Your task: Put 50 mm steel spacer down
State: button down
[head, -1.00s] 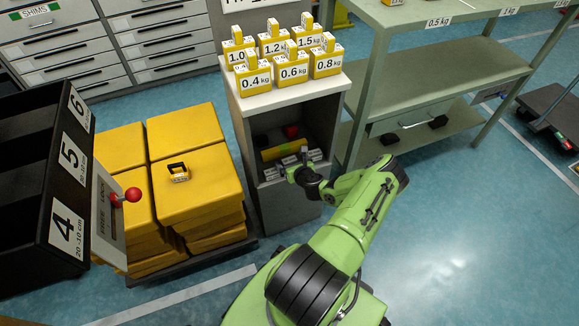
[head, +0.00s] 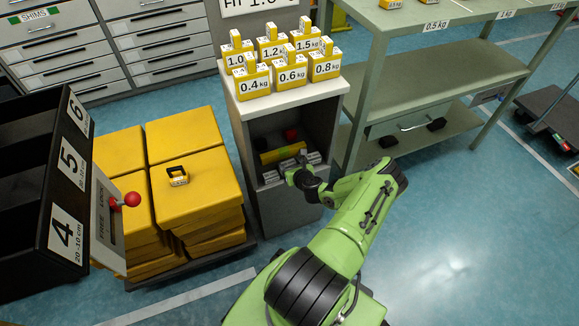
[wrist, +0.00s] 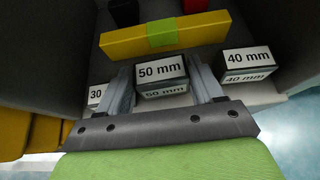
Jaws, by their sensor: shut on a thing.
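The 50 mm steel spacer (wrist: 161,72) is a small block with a white label, seen between my fingers in the wrist view. My gripper (wrist: 165,82) is shut on it, one finger on each side. In the head view my gripper (head: 300,172) reaches into the open compartment of the grey cabinet (head: 258,205). The spacer appears at the shelf, between the 30 mm block (wrist: 97,95) on the left and the 40 mm block (wrist: 248,62) on the right. Whether its underside touches the shelf is hidden.
A yellow bar with a green patch (wrist: 160,35) lies just behind the spacers. A red object (head: 291,134) stands deeper inside. Cabinet walls enclose both sides. Yellow weights (head: 290,72) stand on top. A lever with a red knob (head: 131,198) is at left.

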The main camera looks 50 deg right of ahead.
notch_tip(320, 180, up, 10)
jog(key=p, duration=0.4)
jog(key=shift+p, duration=0.3)
